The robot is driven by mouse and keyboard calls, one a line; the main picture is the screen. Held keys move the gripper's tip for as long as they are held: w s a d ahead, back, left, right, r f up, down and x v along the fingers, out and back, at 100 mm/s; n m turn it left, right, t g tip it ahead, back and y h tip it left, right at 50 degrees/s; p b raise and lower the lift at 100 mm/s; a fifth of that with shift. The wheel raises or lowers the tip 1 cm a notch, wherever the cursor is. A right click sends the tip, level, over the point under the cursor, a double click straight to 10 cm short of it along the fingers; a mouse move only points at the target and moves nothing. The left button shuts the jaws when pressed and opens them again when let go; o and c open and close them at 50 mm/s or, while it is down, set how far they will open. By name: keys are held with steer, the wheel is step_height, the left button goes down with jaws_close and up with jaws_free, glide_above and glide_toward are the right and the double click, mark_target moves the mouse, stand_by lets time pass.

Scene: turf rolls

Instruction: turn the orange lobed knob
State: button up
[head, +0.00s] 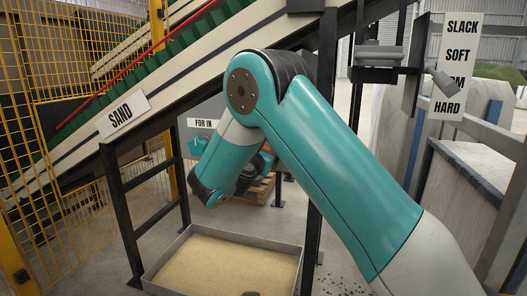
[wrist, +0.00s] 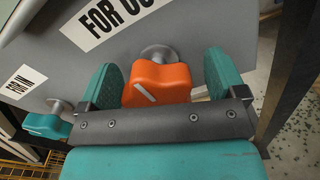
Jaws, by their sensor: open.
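The orange lobed knob (wrist: 158,84) sits on a short round metal shaft on a grey panel (wrist: 60,62) in the wrist view. It has a pale line mark running diagonally across its face. My gripper (wrist: 163,77) is open, with one teal finger on each side of the knob. In the head view my arm hides most of the panel and the knob. A teal knob (wrist: 48,125) is at the left of the panel, under a "FOR IN" label (wrist: 22,82).
A partly cut-off "FOR OU" label (wrist: 115,18) is above the orange knob. A black post (wrist: 290,75) stands to the right.

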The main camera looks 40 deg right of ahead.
steer(key=shift+a, duration=0.15)
steer(key=shift+c, duration=1.2)
steer(key=c, duration=0.7)
steer(key=shift+a, duration=0.1)
